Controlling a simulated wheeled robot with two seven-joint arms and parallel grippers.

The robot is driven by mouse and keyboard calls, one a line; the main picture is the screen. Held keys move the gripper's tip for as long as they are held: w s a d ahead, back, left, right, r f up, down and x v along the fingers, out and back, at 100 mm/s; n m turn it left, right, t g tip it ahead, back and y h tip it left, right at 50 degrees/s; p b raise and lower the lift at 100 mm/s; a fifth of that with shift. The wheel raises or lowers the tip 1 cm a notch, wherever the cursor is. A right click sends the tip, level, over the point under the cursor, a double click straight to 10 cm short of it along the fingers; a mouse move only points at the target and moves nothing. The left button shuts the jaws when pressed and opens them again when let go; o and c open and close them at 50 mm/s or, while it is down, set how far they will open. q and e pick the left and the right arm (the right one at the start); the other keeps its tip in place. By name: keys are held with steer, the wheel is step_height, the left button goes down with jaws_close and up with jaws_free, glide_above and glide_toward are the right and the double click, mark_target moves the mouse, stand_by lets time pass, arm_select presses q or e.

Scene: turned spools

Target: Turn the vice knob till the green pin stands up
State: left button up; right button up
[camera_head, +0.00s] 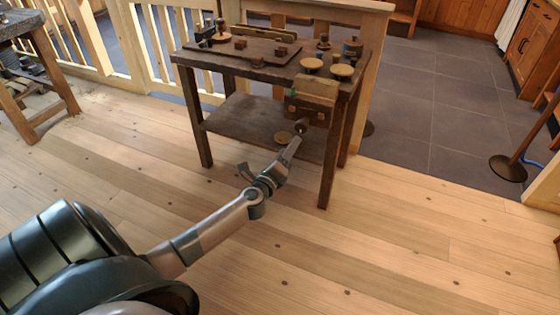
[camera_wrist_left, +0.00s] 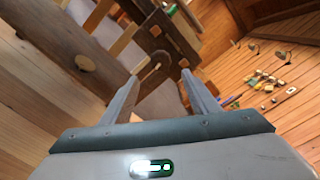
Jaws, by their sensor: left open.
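The dark wooden vice (camera_head: 308,110) is on the front of the workbench, and it also shows in the wrist view (camera_wrist_left: 172,38). Its dark knob (camera_head: 301,125) faces me, just beyond my left gripper (camera_head: 298,136). A small green spot, likely the green pin (camera_head: 294,91), shows at the top left of the vice; it is too small to tell its tilt. In the wrist view my left gripper (camera_wrist_left: 160,76) is open, with the knob (camera_wrist_left: 153,64) seen between and beyond its fingertips. I cannot tell whether they touch. My right gripper is out of view.
The workbench top (camera_head: 235,66) holds a dark board, turned wooden pieces and round-topped spools (camera_head: 312,64). A railing stands behind the bench. The plank floor (camera_head: 400,240) at right is clear.

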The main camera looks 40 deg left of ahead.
arm_select(q)
steer(key=shift+v, duration=3)
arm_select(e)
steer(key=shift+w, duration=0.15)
